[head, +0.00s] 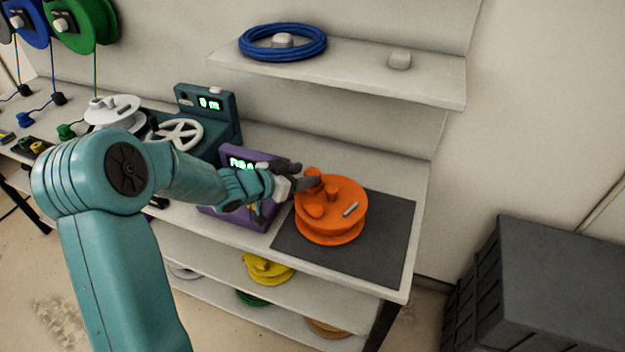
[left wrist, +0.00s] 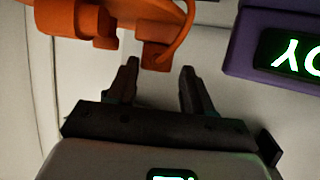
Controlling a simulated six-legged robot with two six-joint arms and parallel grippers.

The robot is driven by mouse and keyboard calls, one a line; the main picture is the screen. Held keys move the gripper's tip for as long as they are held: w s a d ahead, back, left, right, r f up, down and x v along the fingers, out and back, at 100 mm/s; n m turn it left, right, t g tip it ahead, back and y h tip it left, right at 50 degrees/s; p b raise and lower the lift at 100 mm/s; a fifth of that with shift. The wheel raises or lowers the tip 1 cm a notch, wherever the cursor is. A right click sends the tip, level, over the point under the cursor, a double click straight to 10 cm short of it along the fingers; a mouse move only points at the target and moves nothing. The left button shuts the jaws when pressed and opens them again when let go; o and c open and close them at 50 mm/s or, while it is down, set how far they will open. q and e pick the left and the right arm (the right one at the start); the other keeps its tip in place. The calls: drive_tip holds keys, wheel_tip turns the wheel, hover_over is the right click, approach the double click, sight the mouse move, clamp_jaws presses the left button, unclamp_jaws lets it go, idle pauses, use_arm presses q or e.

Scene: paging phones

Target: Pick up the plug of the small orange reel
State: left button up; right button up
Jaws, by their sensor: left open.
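The small orange reel (head: 331,228) lies flat on a dark mat at the right end of the bench. In the left wrist view its edge (left wrist: 150,10) crosses the top. The orange plug (left wrist: 157,56), on a short orange cord, shows just beyond the fingertips, roughly in line with the gap between them. My left gripper (head: 299,177) reaches in from the left to the reel's far left side; in the left wrist view its jaws (left wrist: 157,80) are apart with nothing between them. I cannot tell whether a finger touches the plug. My right gripper is out of view.
A purple device (head: 240,218) with a lit display stands just left of the reel. The dark mat (head: 385,240) is bare to the reel's right. A shelf (head: 350,72) with a blue coil (head: 283,42) hangs above. A dark crate (head: 545,290) stands at right.

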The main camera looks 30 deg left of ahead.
sight(312, 172)
use_arm(q)
drive_tip(key=x, duration=0.5)
drive_tip(key=shift+w+d, duration=0.3)
drive_tip(key=shift+w, duration=0.05)
drive_tip(key=shift+s, duration=0.1)
drive_tip(key=c, duration=0.8)
drive_tip(key=shift+o, duration=0.2)
drive_tip(key=shift+r, duration=0.1)
